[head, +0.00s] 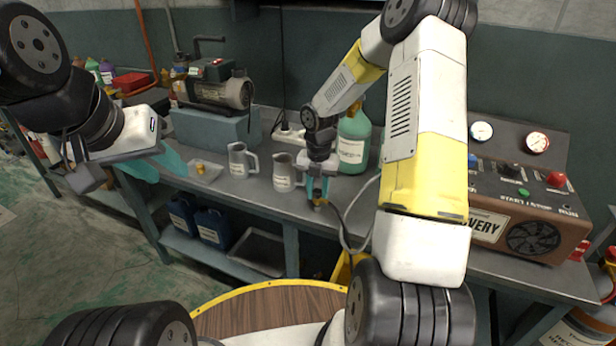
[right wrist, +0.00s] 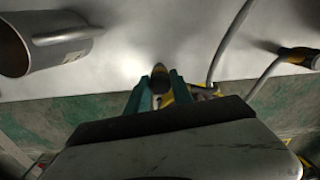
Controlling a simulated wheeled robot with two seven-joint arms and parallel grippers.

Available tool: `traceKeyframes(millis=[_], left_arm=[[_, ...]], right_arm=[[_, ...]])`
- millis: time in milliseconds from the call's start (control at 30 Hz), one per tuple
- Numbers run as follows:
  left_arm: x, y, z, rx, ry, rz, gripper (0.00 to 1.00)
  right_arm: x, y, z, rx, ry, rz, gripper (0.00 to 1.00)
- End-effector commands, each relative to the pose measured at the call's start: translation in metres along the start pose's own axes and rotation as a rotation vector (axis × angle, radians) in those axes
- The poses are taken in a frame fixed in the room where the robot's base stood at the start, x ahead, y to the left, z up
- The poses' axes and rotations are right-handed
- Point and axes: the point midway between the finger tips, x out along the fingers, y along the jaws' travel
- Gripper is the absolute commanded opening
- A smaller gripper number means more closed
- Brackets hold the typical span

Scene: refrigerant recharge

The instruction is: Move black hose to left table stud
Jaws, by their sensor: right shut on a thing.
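My right gripper (head: 317,190) is over the front edge of the grey workbench (head: 268,199), right of the two metal jugs. Its teal fingers are shut on the end fitting of the black hose (head: 343,235), which hangs down in a loop past the edge. In the right wrist view the fitting (right wrist: 160,73) shows between the fingertips (right wrist: 160,88). A small brass stud (head: 200,168) stands on a pale plate at the left of the bench. My left gripper (head: 160,168) is left of that stud, with its teal fingers apart and nothing seen between them.
Two metal jugs (head: 239,160) (head: 284,172) stand between the stud and my right gripper. A pump (head: 216,88) on a blue block and a green bottle (head: 353,142) stand behind. A brown recovery machine (head: 525,215) with gauges is at right.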

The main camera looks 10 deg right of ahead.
Motion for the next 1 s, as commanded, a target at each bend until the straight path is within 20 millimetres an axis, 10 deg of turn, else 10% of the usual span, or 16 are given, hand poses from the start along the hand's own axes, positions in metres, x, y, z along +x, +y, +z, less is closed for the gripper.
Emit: traceKeyframes(millis=[733, 767, 800, 1000], left_arm=[[0.0, 0.0, 0.0, 0.0, 0.0, 0.0, 0.36], [0.0, 0.0, 0.0, 0.0, 0.0, 0.0, 0.36], [0.0, 0.0, 0.0, 0.0, 0.0, 0.0, 0.36], [0.0, 0.0, 0.0, 0.0, 0.0, 0.0, 0.36]], right_arm=[[0.011, 0.0, 0.0, 0.0, 0.0, 0.001, 0.0], [0.011, 0.0, 0.0, 0.0, -0.001, 0.001, 0.32], [0.011, 0.0, 0.0, 0.0, -0.001, 0.001, 0.39], [0.011, 0.0, 0.0, 0.0, -0.001, 0.001, 0.53]])
